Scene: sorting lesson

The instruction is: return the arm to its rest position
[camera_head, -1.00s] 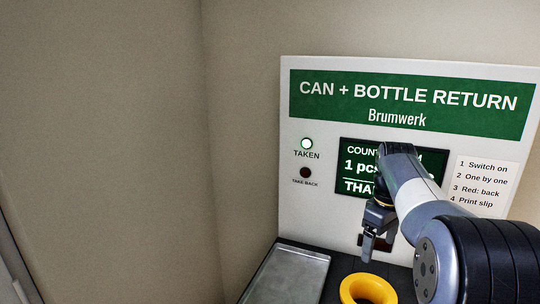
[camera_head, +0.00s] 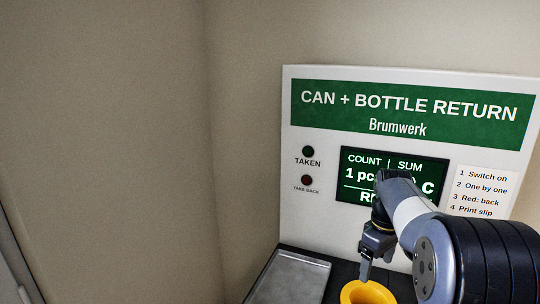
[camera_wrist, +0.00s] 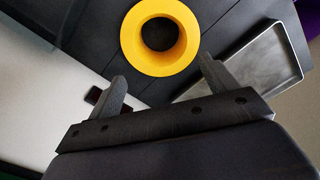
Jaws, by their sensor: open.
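My gripper (camera_head: 372,262) hangs in front of the return machine's panel, just above and behind a yellow ring-shaped opening (camera_head: 366,291). In the wrist view my gripper (camera_wrist: 163,88) shows two dark fingers spread apart with nothing between them. The yellow ring (camera_wrist: 134,38) lies beyond the fingertips there, its dark hole empty as far as I can see. My arm is bent, coming in from the right side of the head view and covering part of the screen.
The white machine panel (camera_head: 296,215) has a lit screen (camera_head: 362,162), an unlit TAKEN lamp (camera_head: 308,151) and a dark red TAKE BACK lamp (camera_head: 306,180). A metal tray (camera_head: 290,280) lies left of the ring. The wall side at left is clear.

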